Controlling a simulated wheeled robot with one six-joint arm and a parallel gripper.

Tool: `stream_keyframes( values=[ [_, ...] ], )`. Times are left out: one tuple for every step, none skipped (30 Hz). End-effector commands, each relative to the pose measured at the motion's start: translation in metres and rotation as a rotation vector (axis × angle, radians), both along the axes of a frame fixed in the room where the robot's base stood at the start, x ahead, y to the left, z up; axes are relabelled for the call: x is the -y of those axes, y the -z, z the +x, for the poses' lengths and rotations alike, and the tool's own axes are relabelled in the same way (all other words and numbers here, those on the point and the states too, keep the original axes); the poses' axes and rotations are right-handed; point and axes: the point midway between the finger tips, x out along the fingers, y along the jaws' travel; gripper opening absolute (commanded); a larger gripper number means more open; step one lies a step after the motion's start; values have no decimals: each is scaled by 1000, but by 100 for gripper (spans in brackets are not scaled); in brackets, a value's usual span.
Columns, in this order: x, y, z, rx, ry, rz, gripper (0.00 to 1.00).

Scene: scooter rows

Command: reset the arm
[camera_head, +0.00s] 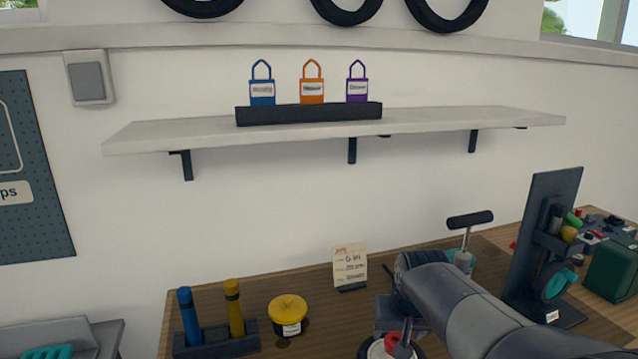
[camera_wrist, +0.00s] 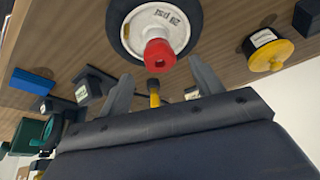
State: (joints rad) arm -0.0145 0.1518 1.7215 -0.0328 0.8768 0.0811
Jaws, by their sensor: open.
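My arm reaches in from the lower right over the wooden bench in the head view. My gripper (camera_wrist: 160,70) shows in the wrist view with its two grey fingers spread apart and nothing held between them. A small wheel with a white hub marked "20 psi" (camera_wrist: 178,25) and a red cap (camera_wrist: 159,55) lies just beyond the fingertips, apart from them as far as I can tell. The red cap also shows in the head view (camera_head: 391,339), low in the picture beside my arm. The fingers are not clear in the head view.
A yellow-lidded jar (camera_head: 288,309), a holder with blue and yellow grips (camera_head: 216,340) and a note card (camera_head: 350,267) stand on the bench. A pump (camera_head: 466,240) and a dark upright stand (camera_head: 545,240) are near my arm. A shelf (camera_head: 440,122) with three tags hangs above.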

Motion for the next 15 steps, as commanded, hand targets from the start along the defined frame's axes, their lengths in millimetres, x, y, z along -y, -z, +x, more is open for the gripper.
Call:
stream_keyframes(
  values=[
    [0,-11,-4,5,0,1,62],
    [0,-16,-6,5,0,1,62],
    [-1,-24,-9,6,0,1,62],
    [-1,-29,-11,5,0,1,62],
    [-1,-35,-14,5,0,1,62],
    [-1,-42,-17,5,0,1,62],
    [-1,-48,-19,5,0,1,62],
    [-1,-54,-21,5,0,1,62],
    [-1,-61,-25,4,0,1,62],
    [-1,-66,-27,4,0,1,62],
    [-2,-71,-29,4,0,1,62],
    [-1,-55,-25,-8,0,0,62],
    [-1,-49,-22,-9,0,0,62],
    [-1,-43,-20,-8,0,0,62],
    [-1,-36,-16,-9,0,0,62]
  ],
)
